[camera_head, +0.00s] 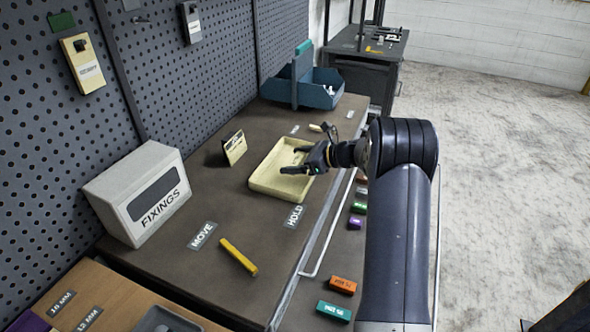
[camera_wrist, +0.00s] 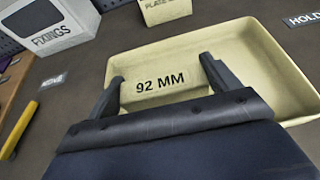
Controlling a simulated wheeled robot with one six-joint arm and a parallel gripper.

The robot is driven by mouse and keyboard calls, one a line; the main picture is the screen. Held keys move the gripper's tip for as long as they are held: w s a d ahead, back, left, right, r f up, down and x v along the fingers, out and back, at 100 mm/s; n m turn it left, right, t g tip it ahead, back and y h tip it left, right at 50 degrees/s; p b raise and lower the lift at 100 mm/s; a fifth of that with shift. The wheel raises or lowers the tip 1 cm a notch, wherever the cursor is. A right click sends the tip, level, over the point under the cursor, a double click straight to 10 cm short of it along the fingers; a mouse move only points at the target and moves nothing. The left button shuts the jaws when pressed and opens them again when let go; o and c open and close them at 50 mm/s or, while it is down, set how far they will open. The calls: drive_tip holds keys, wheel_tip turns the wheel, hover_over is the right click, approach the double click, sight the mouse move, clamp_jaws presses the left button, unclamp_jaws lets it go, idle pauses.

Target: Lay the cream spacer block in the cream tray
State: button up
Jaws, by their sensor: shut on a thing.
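The cream tray (camera_head: 272,168) lies on the dark bench top, and it also fills much of the wrist view (camera_wrist: 262,75). My gripper (camera_head: 295,161) is over the tray's right part. In the wrist view my gripper (camera_wrist: 162,68) has one finger at each end of the cream spacer block (camera_wrist: 160,88), marked "92 MM", and is shut on it. The block appears inside the tray's outline, near the side closest to my wrist. I cannot tell whether it touches the tray floor. My gripper hides much of the block in the head view.
A grey FIXINGS box (camera_head: 140,195) and an upright cream card (camera_head: 234,148) stand left of the tray. A yellow bar (camera_head: 238,257) lies in front. A blue bin (camera_head: 318,92) is behind. Orange (camera_head: 342,285) and teal (camera_head: 333,311) blocks lie lower right, beyond a rail.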

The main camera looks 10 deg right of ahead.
sight(296, 178)
drive_tip(key=shift+f, duration=2.1)
drive_tip(key=shift+f, duration=0.1)
drive_tip(key=o, duration=0.6)
drive_tip(key=shift+f, duration=0.1)
drive_tip(key=o, duration=0.4)
drive_tip(key=shift+c, duration=0.2)
drive_tip(key=shift+r+p, duration=0.25)
drive_tip(key=shift+p, duration=0.05)
drive_tip(key=b+v, duration=0.1)
drive_tip(key=v, duration=1.1)
drive_tip(key=shift+b, duration=0.4)
drive_tip(key=shift+f, duration=0.1)
